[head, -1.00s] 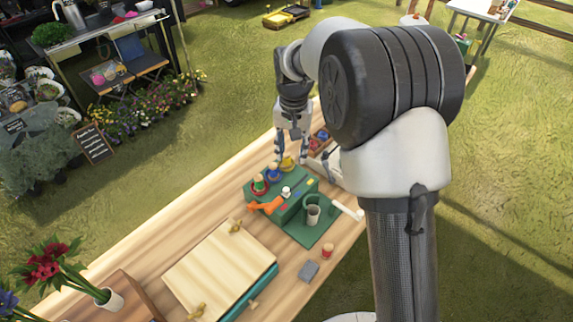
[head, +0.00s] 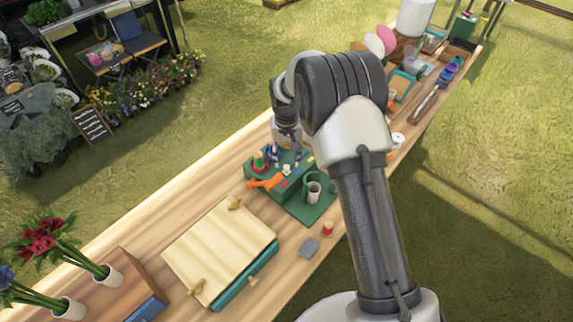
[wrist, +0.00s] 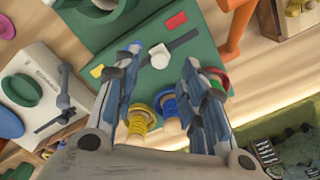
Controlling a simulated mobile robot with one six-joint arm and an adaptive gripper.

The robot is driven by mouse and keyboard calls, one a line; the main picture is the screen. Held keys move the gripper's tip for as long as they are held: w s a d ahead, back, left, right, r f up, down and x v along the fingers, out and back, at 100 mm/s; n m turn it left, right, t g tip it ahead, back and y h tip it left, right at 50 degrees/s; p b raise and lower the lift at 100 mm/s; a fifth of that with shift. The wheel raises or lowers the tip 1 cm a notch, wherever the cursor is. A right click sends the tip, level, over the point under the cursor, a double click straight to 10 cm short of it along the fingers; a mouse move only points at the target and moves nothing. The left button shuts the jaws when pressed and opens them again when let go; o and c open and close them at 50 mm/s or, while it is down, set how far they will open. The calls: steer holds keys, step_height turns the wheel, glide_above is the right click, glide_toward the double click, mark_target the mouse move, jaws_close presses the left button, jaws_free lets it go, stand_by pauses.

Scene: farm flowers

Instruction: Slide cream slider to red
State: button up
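A red mark (wrist: 175,21) lies beside the slot, above the knob in the wrist view. A yellow mark (wrist: 97,71) lies to the left. My gripper (wrist: 162,62) is open, its fingers pointing at the board with the knob between their tips in the picture. I cannot tell whether they touch it. In the head view my gripper (head: 287,152) is over the board's far side.
Yellow (wrist: 141,119), blue (wrist: 166,102) and red-green spools stand close by my fingers. An orange handle (wrist: 236,28) is at the board's edge.

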mark_target(286, 167)
steer(key=shift+f, duration=1.85)
steer(key=shift+c, duration=0.5)
jaws_close()
steer(key=shift+a, duration=0.1)
